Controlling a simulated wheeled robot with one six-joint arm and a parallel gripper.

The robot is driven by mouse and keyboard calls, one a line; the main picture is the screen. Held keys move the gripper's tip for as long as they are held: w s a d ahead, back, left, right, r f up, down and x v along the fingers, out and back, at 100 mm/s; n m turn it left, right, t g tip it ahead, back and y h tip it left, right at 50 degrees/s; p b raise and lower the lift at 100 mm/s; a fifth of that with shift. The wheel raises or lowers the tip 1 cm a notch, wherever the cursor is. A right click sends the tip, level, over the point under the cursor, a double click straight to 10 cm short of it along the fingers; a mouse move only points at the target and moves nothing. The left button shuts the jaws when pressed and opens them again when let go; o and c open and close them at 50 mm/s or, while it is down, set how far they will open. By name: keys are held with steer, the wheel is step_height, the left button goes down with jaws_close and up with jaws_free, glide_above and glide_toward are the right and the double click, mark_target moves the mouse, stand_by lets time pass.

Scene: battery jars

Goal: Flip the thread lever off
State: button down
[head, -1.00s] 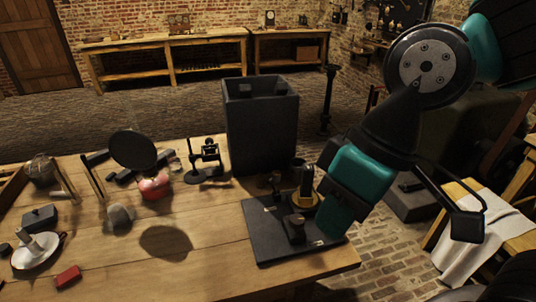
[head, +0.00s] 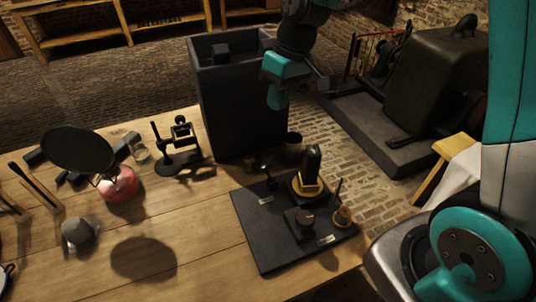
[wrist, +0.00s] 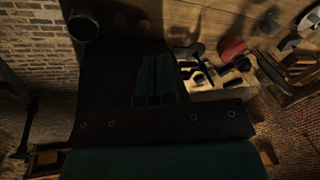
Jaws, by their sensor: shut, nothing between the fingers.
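A black board (head: 266,236) with several small fittings and pale labels lies at the table's right corner. I cannot read the labels, so which one is the thread lever is unclear. My gripper (head: 276,104) is shut and empty, up in front of the tall dark box, behind and above the board. Its dark fingers show in the wrist view (wrist: 155,84).
The tall dark box (head: 232,115) stands behind the board. A black stand (head: 180,147), a red-based round dish (head: 118,184) and a grey lump (head: 80,232) are on the table to the left. A large dark machine (head: 436,80) stands on the floor at the right.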

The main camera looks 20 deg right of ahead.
step_height(320, 180, down, 4)
steer(key=w+d+r, duration=0.1)
steer(key=w+d, duration=0.1)
steer(key=w, duration=0.1)
steer(key=p, duration=0.2)
glide_above(268, 174)
steer(key=w, duration=0.2)
step_height(268, 174, down, 12)
steer(key=shift+s+d, duration=0.15)
steer(key=shift+d, duration=0.1)
steer(key=shift+d, duration=0.1)
